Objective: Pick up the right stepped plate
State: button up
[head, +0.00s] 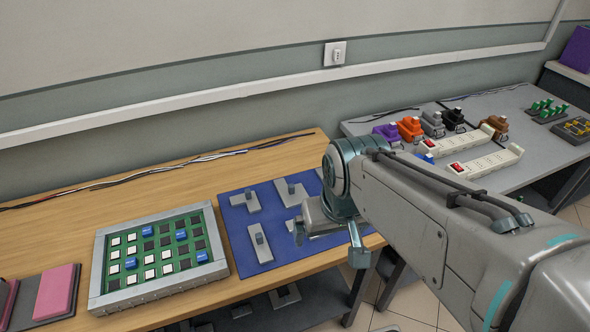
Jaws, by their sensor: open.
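Several light grey plates, each with a darker raised block, lie on a blue mat (233,222) on the wooden table. One plate (291,191) is at the back middle of the mat, one (245,199) at the back left and one (260,244) at the front left. Parts of others may lie behind my arm on the right side of the mat. I cannot tell for sure which one is the right stepped plate. My gripper (328,238) is open over the right front part of the mat and hides what is under it. No held thing shows between its fingers.
A grey-framed board (101,270) with white, black and blue keys stands left of the mat. Pink blocks (56,291) lie farther left. Cables (180,162) run along the back. A grey table (510,103) at the right holds power strips (487,162) and coloured connectors (410,128).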

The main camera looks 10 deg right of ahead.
aim_at(293, 197)
jog(key=u, duration=0.05)
jog(key=k, duration=0.5)
jog(key=u, duration=0.75)
jog(key=i, duration=0.75)
jog(key=z, duration=0.6)
